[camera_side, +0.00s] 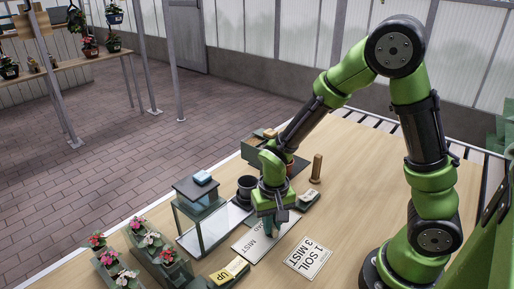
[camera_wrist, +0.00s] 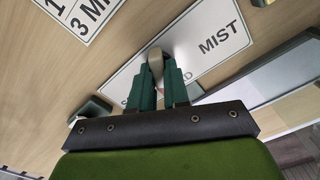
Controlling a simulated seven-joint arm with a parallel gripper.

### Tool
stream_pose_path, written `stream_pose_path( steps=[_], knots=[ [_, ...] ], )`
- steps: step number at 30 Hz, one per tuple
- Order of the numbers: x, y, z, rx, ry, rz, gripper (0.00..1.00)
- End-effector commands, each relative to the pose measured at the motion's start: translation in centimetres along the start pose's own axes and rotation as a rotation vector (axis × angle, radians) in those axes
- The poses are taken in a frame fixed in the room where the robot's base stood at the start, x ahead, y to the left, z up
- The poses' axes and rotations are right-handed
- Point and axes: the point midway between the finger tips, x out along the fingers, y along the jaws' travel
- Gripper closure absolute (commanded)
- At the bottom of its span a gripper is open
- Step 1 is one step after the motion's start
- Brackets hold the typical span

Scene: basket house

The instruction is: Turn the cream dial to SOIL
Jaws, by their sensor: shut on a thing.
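The cream dial (camera_wrist: 155,60) shows in the wrist view as a pale upright piece between my fingertips. It sits over a white plate (camera_wrist: 207,58) that reads MIST at its right side. Other lettering on the plate is mostly hidden by my fingers. My gripper (camera_wrist: 158,72) is shut on the dial, with green fingers on both sides of it. In the side view my gripper (camera_side: 268,229) points down at the white plate (camera_side: 247,248) and hides the dial. I cannot tell exactly where the dial points.
A white card (camera_side: 307,257) reading "1 SOIL 3 MIST" lies right of the plate. A glass-sided box (camera_side: 200,212), a black pot (camera_side: 246,187) and a wooden peg (camera_side: 316,168) stand nearby.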

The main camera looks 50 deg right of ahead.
Motion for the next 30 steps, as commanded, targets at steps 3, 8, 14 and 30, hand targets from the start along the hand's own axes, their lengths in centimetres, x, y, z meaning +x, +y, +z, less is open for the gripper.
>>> stream_pose_path(
  steps=[3,8,14,30],
  knots=[
    [0.14,-0.04,0.12,-0.003,-0.003,0.001,0.92],
    [0.17,-0.05,0.15,0.028,-0.003,0.002,0.92],
    [0.19,-0.08,0.20,0.328,-0.002,0.003,0.92],
    [0.23,-0.02,0.20,0.517,-0.004,0.005,0.61]
  ],
)
